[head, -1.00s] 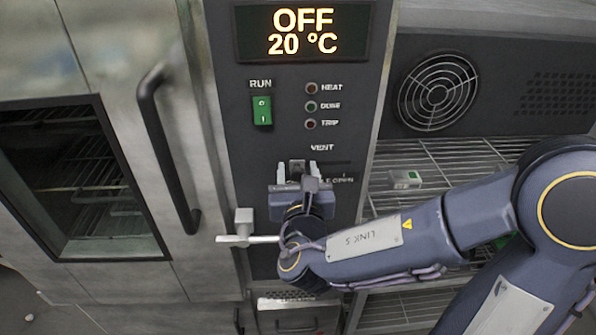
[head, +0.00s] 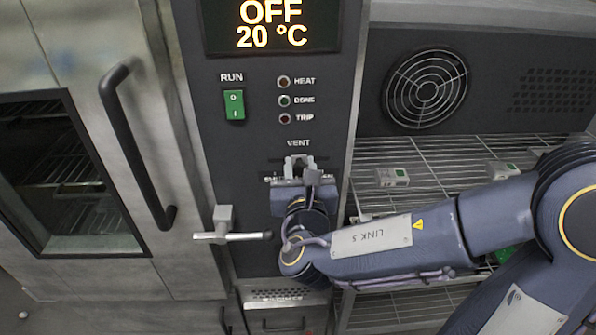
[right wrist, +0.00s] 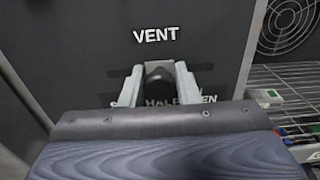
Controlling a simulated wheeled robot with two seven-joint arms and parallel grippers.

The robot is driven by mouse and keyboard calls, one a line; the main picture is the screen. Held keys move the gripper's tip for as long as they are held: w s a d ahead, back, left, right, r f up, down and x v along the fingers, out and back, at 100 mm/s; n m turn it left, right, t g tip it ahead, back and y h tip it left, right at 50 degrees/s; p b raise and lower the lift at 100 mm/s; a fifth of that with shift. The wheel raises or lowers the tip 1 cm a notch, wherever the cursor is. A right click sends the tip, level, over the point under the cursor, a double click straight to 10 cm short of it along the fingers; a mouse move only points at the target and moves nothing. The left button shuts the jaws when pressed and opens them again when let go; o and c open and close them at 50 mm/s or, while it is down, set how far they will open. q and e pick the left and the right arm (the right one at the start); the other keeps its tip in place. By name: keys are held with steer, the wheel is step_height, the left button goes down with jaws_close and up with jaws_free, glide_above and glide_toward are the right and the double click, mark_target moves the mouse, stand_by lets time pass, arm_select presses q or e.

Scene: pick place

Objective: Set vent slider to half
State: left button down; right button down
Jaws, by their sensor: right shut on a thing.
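The vent slider's dark knob (right wrist: 158,76) sits under the VENT label on the dark control panel (head: 240,180). My right gripper (head: 299,162) reaches up to it from below, and its fingers stand on both sides of the knob. In the right wrist view my right gripper (right wrist: 158,84) is shut on the knob. The scale lettering shows below the knob, with HALF right under it and the end of OPEN to its right; the gripper hides the rest. My left gripper is not in view.
A green RUN switch (head: 234,104) and the OFF, 20 °C display (head: 270,24) are above. A T-shaped metal handle (head: 224,226) juts out left of my gripper. An oven door handle (head: 135,150) is further left. Wire shelves (head: 420,200) with small boxes are to the right.

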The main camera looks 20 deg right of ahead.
steer(key=shift+s+d, duration=0.1)
steer(key=shift+d, duration=0.4)
steer(key=shift+a, duration=0.7)
steer(key=c, duration=1.4)
jaws_free()
steer(key=shift+c, duration=0.2)
steer(key=shift+o, duration=1.4)
steer(key=shift+d, duration=0.25)
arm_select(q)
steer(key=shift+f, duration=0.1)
arm_select(e)
steer(key=shift+a, duration=0.15)
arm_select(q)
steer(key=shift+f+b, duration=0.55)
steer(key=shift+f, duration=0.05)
arm_select(e)
steer(key=v, duration=0.7)
steer(key=shift+s, duration=0.25)
